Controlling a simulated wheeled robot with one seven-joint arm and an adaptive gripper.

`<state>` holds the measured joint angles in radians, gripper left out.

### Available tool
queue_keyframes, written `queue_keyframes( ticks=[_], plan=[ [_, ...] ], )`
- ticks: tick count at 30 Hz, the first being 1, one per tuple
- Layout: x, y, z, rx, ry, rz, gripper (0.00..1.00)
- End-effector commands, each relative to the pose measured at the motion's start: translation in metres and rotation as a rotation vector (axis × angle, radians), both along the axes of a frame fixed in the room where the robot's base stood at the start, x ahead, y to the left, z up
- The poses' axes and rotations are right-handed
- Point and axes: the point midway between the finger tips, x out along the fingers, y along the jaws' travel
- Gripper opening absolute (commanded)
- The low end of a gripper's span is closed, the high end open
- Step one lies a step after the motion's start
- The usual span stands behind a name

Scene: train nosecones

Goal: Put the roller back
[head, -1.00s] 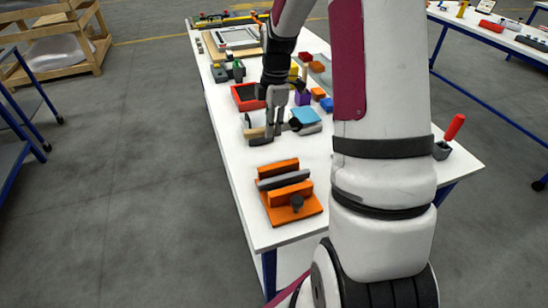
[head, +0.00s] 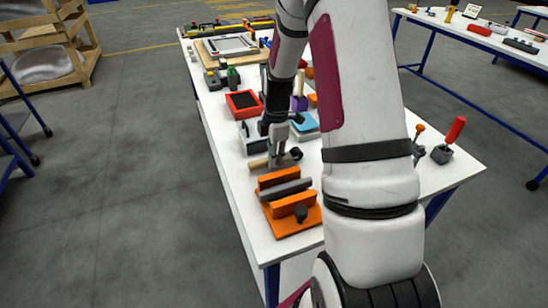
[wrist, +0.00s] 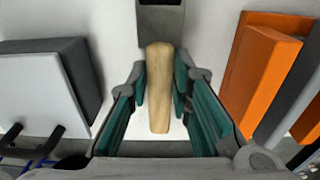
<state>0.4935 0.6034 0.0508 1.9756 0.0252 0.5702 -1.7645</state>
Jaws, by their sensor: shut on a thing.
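The roller has a pale wooden handle (wrist: 158,90) and a grey head (wrist: 160,15). In the head view its handle (head: 258,163) points left and its dark end (head: 295,154) points right. My gripper (wrist: 158,95) is shut on the handle, one teal-padded finger on each side. In the head view my gripper (head: 276,158) is just behind the orange fixture (head: 290,207). I cannot tell whether the roller touches the table.
The orange fixture (wrist: 260,75) stands close on the right in the wrist view. A grey block with a pale top (wrist: 40,95) and dark prongs (wrist: 22,140) is on the left. A red tray (head: 243,103) and blue pad (head: 304,122) lie farther back on the white table (head: 235,190).

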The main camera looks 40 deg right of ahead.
Motion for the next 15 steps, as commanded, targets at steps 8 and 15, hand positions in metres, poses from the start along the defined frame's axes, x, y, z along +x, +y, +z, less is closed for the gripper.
queue_keyframes(
  ticks=[8, 15],
  plan=[
    [0.0001, -0.0004, -0.0076, -0.001, -0.001, 0.0, 0.0],
    [-0.0001, -0.0002, -0.0107, 0.0, -0.001, -0.001, 0.35]
  ],
)
